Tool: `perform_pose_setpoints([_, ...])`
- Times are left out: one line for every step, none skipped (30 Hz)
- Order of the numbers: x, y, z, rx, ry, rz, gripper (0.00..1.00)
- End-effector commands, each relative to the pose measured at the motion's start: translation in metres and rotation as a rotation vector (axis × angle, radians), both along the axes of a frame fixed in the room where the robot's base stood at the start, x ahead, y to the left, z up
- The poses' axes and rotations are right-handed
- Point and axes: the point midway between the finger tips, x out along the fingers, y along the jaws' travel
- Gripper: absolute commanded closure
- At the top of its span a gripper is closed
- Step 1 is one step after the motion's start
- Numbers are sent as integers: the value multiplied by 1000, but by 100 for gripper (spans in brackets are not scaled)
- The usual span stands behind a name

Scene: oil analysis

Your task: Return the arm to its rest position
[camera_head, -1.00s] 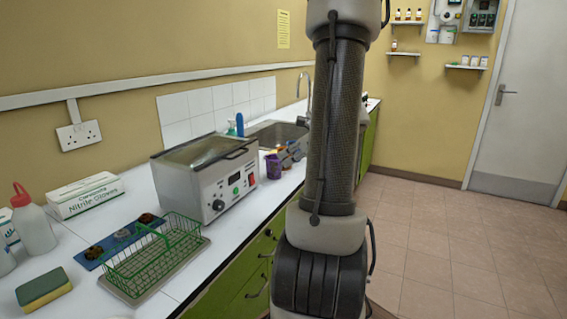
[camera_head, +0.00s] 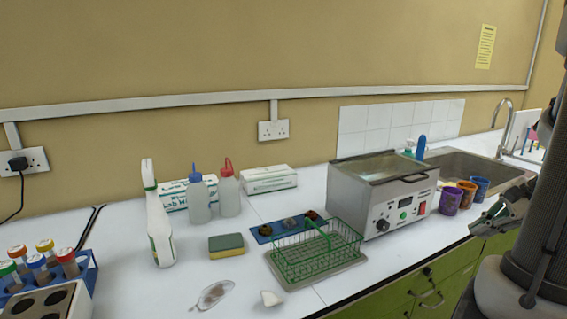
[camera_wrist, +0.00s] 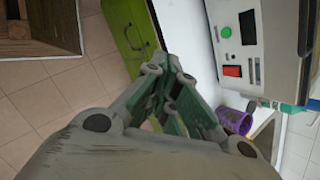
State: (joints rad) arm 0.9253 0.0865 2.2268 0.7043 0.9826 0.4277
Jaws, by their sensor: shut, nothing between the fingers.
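My gripper (camera_head: 490,222) shows at the right of the head view, in front of the counter's sink end, with my dark arm beside it at the right edge. In the wrist view my gripper (camera_wrist: 172,75) has its fingers drawn together, shut and empty. It is apart from the ultrasonic bath (camera_head: 385,200), a metal box with a display and red switch. The bath also shows in the wrist view (camera_wrist: 250,40). A purple cup (camera_head: 450,201) stands between the bath and my gripper in the head view. Part of my arm is outside the frame.
A green wire basket (camera_head: 315,258) sits on a tray before the bath. A sponge (camera_head: 226,245), bottles (camera_head: 199,200), a spray bottle (camera_head: 159,225) and a tube rack (camera_head: 85,275) stand further left. The sink (camera_head: 480,168) is behind my gripper. Open floor (camera_wrist: 35,110) shows in the wrist view.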

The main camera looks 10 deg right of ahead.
Motion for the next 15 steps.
perform_pose_setpoints([-10, 14, 6, -73, 6, 136, 100])
perform_pose_setpoints([-16, 21, 9, -116, 10, 221, 100])
perform_pose_setpoints([-24, 31, 14, -176, 14, 337, 100])
perform_pose_setpoints([-30, 37, 18, -221, 16, 424, 100])
perform_pose_setpoints([-36, 44, 22, -267, 18, 514, 100])
perform_pose_setpoints([-43, 53, 28, -329, 19, 636, 100])
perform_pose_setpoints([-48, 59, 33, -379, 19, 730, 100])
perform_pose_setpoints([-54, 65, 38, -429, 17, 824, 100])
perform_pose_setpoints([-60, 74, 46, -498, 12, 952, 100])
perform_pose_setpoints([-64, 79, 52, -552, 7, 1042, 100])
perform_pose_setpoints([-67, 85, 57, -604, 0, 1128, 100])
perform_pose_setpoints([-71, 93, 65, -673, -12, 1233, 100])
perform_pose_setpoints([-73, 98, 70, -721, -24, 1298, 100])
perform_pose_setpoints([-75, 104, 75, -765, -38, 1353, 100])
perform_pose_setpoints([-76, 112, 82, -820, -63, 1412, 100])
